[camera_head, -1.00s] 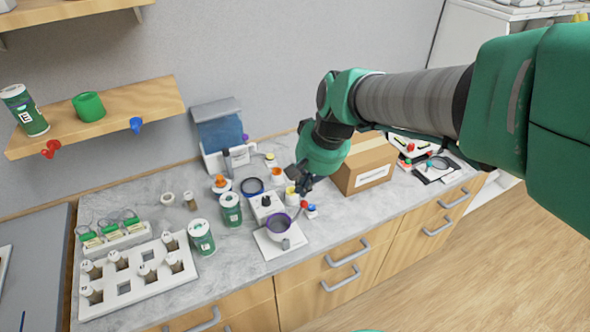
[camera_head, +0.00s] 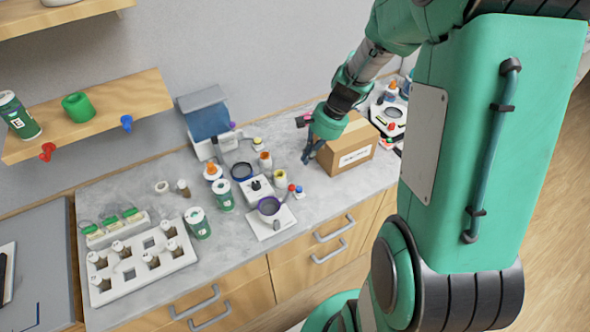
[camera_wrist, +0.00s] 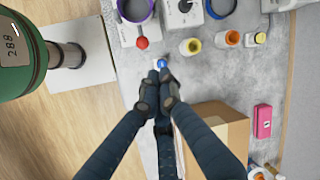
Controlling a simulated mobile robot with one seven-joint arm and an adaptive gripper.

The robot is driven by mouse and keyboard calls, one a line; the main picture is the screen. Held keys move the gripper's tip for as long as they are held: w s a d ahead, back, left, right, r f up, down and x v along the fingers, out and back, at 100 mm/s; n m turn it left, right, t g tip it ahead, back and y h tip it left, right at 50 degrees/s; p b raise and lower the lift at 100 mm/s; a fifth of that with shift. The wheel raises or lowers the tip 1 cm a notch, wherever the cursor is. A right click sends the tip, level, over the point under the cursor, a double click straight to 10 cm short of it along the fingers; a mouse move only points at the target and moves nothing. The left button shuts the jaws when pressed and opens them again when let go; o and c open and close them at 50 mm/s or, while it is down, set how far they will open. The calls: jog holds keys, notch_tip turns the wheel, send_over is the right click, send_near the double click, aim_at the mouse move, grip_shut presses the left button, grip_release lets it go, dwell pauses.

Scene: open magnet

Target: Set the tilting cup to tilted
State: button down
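The tilting cup (camera_head: 269,206) is a grey cup with a purple rim on a white base plate near the counter's front edge. It looks upright, with its mouth up. A red ball knob (camera_head: 291,187) sits at its right side. In the wrist view the cup (camera_wrist: 135,9) is cut off at the top edge, with the red knob (camera_wrist: 142,42) below it. My gripper (camera_head: 307,159) is above the counter, right of and behind the cup, apart from it. In the wrist view its fingertips (camera_wrist: 159,75) are together with nothing visible between them; a small blue-topped thing (camera_wrist: 161,62) shows just beyond.
A cardboard box (camera_head: 346,145) stands close to the right of my gripper. A white device with a black knob (camera_head: 257,187), a yellow-rimmed jar (camera_head: 280,177) and a dark ring (camera_head: 241,171) stand behind the cup. A white vial rack (camera_head: 140,262) is at the left.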

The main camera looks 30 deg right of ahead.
jog(key=shift+m+y, duration=0.3)
jog(key=shift+m, duration=0.5)
jog(key=shift+w+d+f+p, duration=0.25)
jog(key=shift+d+f+p, duration=0.15)
jog(key=shift+d+f, duration=0.4)
jog(key=shift+w+d+f+p, duration=0.2)
jog(key=shift+d+f+p, duration=0.2)
jog(key=shift+d+f, duration=0.4)
jog(key=b+x, duration=0.1)
jog(key=x, duration=0.8)
jog(key=shift+a+f, duration=0.1)
jog(key=shift+f, duration=0.1)
jog(key=shift+a, duration=0.25)
jog(key=shift+s+a+r, duration=0.45)
jog(key=shift+a, duration=0.15)
jog(key=shift+s+a+r, duration=0.45)
jog(key=shift+a+r, duration=0.05)
jog(key=shift+a, duration=0.1)
jog(key=shift+r+p, duration=0.1)
jog(key=shift+p, duration=0.25)
jog(key=shift+a+r+p, duration=0.25)
jog(key=shift+p, duration=0.1)
